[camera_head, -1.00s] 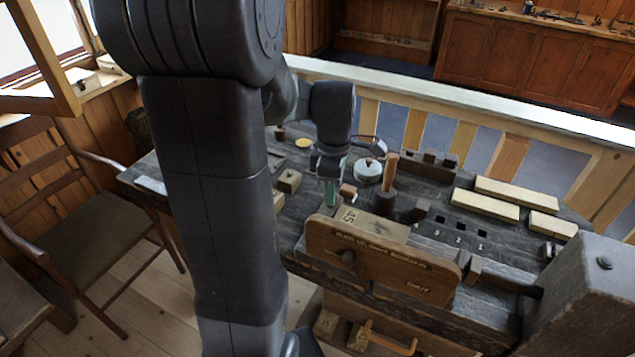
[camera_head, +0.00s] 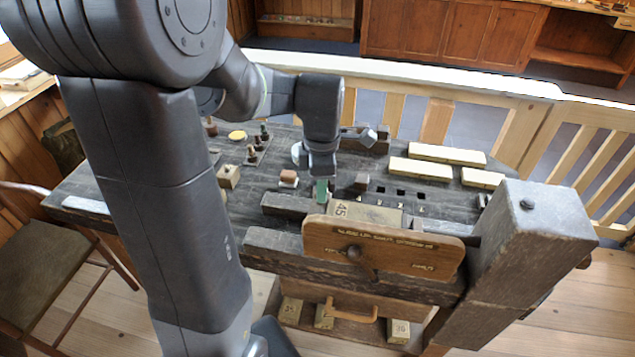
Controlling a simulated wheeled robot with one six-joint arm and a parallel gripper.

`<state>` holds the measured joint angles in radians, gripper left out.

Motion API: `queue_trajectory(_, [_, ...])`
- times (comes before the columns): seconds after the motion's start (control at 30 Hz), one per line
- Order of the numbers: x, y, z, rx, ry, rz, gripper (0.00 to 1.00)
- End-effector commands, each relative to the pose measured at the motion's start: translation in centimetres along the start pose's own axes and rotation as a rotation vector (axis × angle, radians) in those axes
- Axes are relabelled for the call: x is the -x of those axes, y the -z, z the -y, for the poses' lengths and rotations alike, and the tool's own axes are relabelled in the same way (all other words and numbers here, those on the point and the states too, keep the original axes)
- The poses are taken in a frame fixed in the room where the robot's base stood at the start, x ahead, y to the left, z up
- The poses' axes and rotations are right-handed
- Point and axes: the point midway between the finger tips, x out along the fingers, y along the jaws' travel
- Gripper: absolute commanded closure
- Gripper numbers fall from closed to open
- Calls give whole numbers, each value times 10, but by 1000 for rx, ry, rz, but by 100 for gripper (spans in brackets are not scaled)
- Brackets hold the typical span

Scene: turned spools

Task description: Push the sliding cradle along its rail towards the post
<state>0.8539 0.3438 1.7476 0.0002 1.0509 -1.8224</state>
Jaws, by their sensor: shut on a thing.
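The sliding cradle appears to be the brown board (camera_head: 385,250) with writing and a round knob, along the bench's front edge. A pale block (camera_head: 366,213) marked 45 lies behind its top edge. The post appears to be the thick grey wooden upright (camera_head: 530,240) at the right, close to the board's right end. A dark beam (camera_head: 285,204), perhaps the rail, shows left of the pale block. Whether this piece touches the cradle I cannot tell.
The dark bench top (camera_head: 120,190) carries a small block with a peg (camera_head: 228,176), several dark spools (camera_head: 255,150), a reddish block (camera_head: 288,178) and pale bars (camera_head: 421,169). A wooden handle (camera_head: 345,312) sticks out below the board. A chair (camera_head: 40,260) stands left.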

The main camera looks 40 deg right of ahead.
Motion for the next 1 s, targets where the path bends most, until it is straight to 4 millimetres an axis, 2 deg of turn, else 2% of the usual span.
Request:
queue_trajectory(0.1, [0, 0, 0, 0, 0, 1, 100])
queue_trajectory(0.13, [0, 0, 0, 1, 0, 1, 64])
queue_trajectory(0.2, [0, 0, 0, 0, 0, 1, 51])
queue_trajectory(0.23, [0, 0, 0, 0, 0, 1, 48])
queue_trajectory(0.5, [1, 0, 0, 0, -1, 1, 48])
queue_trajectory(0.63, [11, 0, -1, 0, -5, 2, 48])
queue_trajectory(0.77, [33, 0, -1, 0, -7, 2, 48])
queue_trajectory(1.0, [89, 0, -1, 0, -7, 2, 48])
